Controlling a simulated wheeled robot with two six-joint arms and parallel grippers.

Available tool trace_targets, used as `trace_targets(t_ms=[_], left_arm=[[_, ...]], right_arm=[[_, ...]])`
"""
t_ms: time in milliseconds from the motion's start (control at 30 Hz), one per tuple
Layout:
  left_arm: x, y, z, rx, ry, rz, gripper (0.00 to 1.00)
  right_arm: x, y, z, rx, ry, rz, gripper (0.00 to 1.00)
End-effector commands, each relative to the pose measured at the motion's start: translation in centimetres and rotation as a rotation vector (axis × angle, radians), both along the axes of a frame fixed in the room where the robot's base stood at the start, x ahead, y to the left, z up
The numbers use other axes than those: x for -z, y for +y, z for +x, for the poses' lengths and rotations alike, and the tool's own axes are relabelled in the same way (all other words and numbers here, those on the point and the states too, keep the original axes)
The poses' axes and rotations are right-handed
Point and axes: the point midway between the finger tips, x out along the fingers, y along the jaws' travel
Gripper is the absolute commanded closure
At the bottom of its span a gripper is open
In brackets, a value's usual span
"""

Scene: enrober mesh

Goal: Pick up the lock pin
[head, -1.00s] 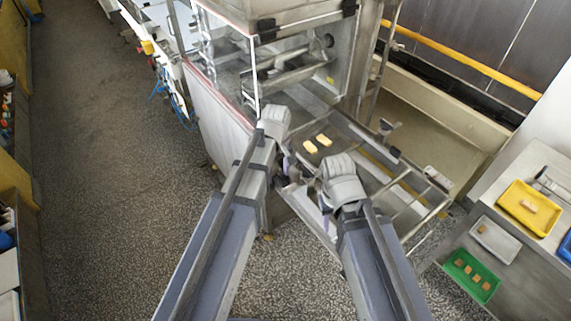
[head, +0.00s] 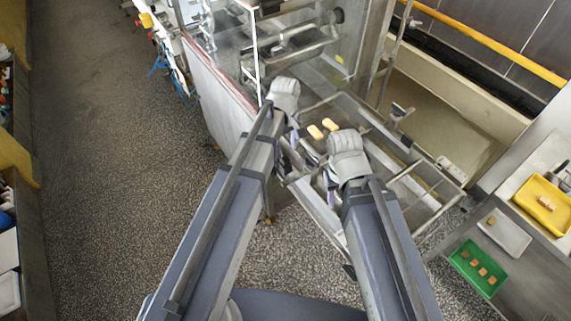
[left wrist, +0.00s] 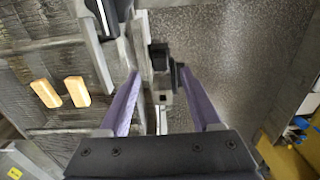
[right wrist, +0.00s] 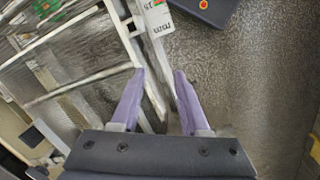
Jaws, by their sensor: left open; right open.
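A small dark fitting (left wrist: 161,72) on a grey rail shows between the fingers in the left wrist view. It may be the lock pin, but I cannot tell for sure. My left gripper (head: 294,140) is open over the near rail of the metal frame (head: 322,212); its purple fingers (left wrist: 160,84) stand apart with nothing held. My right gripper (head: 331,192) is open over the same frame, further right. Its fingers (right wrist: 160,74) are on either side of the pale rail (right wrist: 150,60) in its wrist view, with nothing visibly gripped.
The steel machine (head: 290,55) stands behind the frame. Two golden pieces (head: 322,128) lie on its mesh. A black clamp (head: 401,112) sits on the far rail. At right are a yellow tray (head: 522,205), a white tray (head: 508,238) and a green tray (head: 462,262). The floor at left is clear.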

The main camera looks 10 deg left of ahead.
Motion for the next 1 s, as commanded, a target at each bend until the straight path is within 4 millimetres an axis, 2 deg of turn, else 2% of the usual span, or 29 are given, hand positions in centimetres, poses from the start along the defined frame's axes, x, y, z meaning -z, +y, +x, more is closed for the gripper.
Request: trace_targets(t_ms=[167, 600, 867, 1000], left_arm=[[0.5, 0.0, 0.0, 0.000, 0.000, 0.000, 0.35], [5.2, -0.2, -0.2, 0.000, 0.000, 0.000, 0.35], [5.0, -0.2, -0.2, 0.000, 0.000, 0.000, 0.35], [5.0, -0.2, -0.2, 0.000, 0.000, 0.000, 0.48]], right_arm=[[0.5, 0.0, 0.0, 0.000, 0.000, 0.000, 0.55], [5.2, 0.0, 0.0, 0.002, 0.000, 0.000, 0.55], [5.1, 0.0, 0.0, 0.002, 0.000, 0.000, 0.55], [5.1, 0.0, 0.0, 0.002, 0.000, 0.000, 0.55]])
